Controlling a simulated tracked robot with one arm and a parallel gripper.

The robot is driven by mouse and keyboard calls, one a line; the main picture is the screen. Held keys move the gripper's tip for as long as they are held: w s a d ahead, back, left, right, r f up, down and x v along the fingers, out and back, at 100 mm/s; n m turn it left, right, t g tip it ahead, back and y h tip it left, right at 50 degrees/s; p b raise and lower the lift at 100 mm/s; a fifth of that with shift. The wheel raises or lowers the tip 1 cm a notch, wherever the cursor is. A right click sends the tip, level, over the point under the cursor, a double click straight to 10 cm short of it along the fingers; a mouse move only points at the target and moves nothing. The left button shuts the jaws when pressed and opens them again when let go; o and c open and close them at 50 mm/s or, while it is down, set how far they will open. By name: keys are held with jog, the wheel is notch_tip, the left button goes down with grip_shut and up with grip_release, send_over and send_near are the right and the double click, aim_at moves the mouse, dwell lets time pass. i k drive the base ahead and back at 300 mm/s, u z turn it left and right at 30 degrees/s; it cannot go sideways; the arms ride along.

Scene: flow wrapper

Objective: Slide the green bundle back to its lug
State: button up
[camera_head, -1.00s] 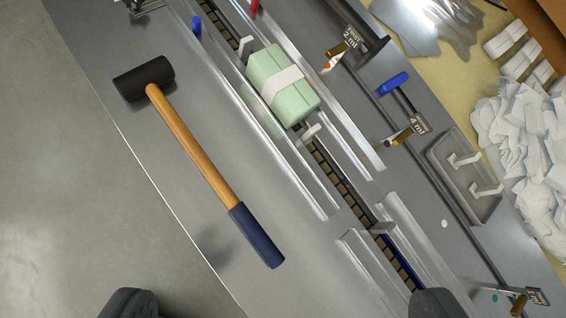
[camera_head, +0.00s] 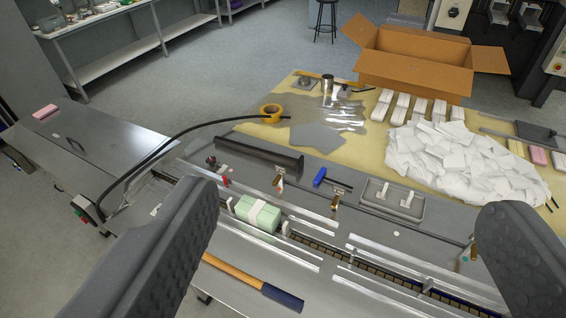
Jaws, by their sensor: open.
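The green bundle (camera_head: 258,214), a pale green block with a white band, sits in the channel of the wrapper's infeed between metal guide rails. A pale lug (camera_head: 286,228) stands just right of it on the chain, and another pale lug (camera_head: 229,204) stands to its left. I cannot tell whether the bundle touches either one. My gripper (camera_head: 345,240) is open and empty, with its two dark padded fingers wide apart in the foreground. The bundle shows between them, beyond the left finger.
A mallet (camera_head: 240,277) with a wooden handle and blue grip lies in front of the rails, its head hidden by my left finger. A grey tray (camera_head: 393,200), a blue-handled tool (camera_head: 320,177) and a heap of white packs (camera_head: 465,160) lie behind. A cardboard box (camera_head: 415,65) stands farther back.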

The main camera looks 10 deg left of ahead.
aim_at(257, 213)
jog(key=z, duration=0.25)
jog(key=k, duration=0.35)
jog(key=u, duration=0.75)
jog(key=i, duration=1.25)
jog(key=z, duration=0.05)
